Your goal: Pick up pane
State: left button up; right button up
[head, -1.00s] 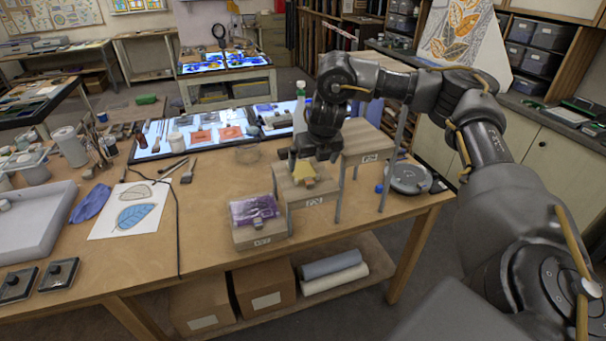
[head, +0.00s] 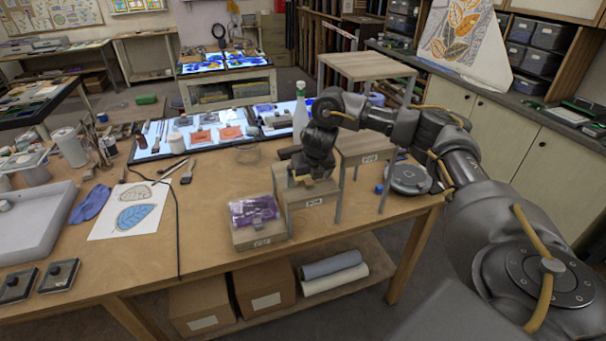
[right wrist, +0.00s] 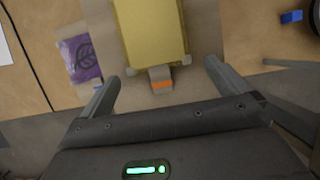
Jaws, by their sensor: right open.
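A yellow pane (right wrist: 150,30) lies on the middle wooden stand (head: 313,199). A small grey and orange tab (right wrist: 160,80) sticks out from its near edge. In the head view my gripper hides most of this pane. My right gripper (right wrist: 162,74) is open over the stand, with its two fingers spread on either side of the tab and apart from it. In the head view the right gripper (head: 312,172) points down at this stand. A purple pane (head: 253,209) with a leaf pattern lies on the lowest stand; it also shows in the right wrist view (right wrist: 82,58). My left gripper is out of view.
Taller stands (head: 368,145) rise behind and to the right, close to my arm. A bottle (head: 300,118) stands behind the gripper. A blue cube (head: 379,189) and a grey round device (head: 408,178) lie to the right. The front table edge is near the lowest stand.

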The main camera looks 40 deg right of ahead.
jog(key=shift+w+f, duration=0.1)
jog(key=shift+f, duration=0.15)
jog(key=shift+c, duration=0.4)
jog(key=c, duration=1)
jog(key=shift+c, duration=0.2)
